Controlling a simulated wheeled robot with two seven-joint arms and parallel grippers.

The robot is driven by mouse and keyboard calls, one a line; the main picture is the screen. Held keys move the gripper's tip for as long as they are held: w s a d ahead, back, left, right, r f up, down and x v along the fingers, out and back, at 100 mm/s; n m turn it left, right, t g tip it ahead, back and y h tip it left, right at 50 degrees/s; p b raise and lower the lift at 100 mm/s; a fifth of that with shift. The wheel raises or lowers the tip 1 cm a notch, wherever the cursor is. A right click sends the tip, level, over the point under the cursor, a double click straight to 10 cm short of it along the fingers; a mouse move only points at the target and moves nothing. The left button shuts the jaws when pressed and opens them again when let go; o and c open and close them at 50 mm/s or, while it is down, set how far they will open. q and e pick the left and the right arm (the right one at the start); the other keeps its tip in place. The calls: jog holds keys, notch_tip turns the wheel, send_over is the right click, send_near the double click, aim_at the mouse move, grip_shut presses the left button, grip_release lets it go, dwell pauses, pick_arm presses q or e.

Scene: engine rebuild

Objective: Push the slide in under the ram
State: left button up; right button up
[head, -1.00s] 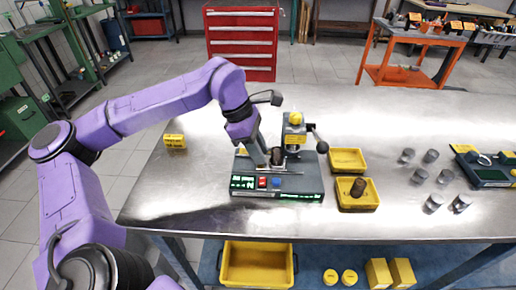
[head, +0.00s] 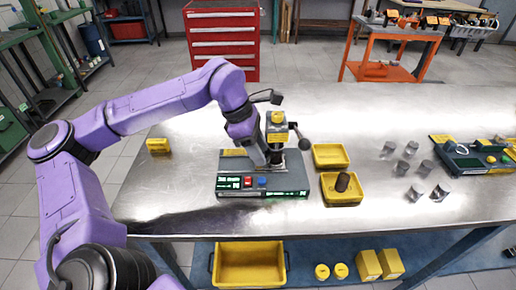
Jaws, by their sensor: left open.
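The press (head: 230,190) stands on the steel table, with a dark base, a red and a blue button on its front and a lit green display. Its ram head with a yellow cap (head: 278,118) rises at the back of the base, with a black-knobbed lever on its right. My left gripper (head: 268,162) is open and points down over the base, just left of the ram column. A small dark part shows beside its fingertips. The slide cannot be made out clearly; my gripper and wrist hide much of that spot. My right gripper is not in view.
Right of the press are an empty yellow tray (head: 331,147) and a yellow tray (head: 327,196) holding a dark brown cylinder (head: 342,182). Several grey metal cylinders stand farther right. A yellow block (head: 158,146) lies at the left. The table front is clear.

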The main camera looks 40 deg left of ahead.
pick_arm(q)
jog(key=v, duration=1)
jog(key=shift+r, duration=0.25)
jog(key=shift+a, duration=0.15)
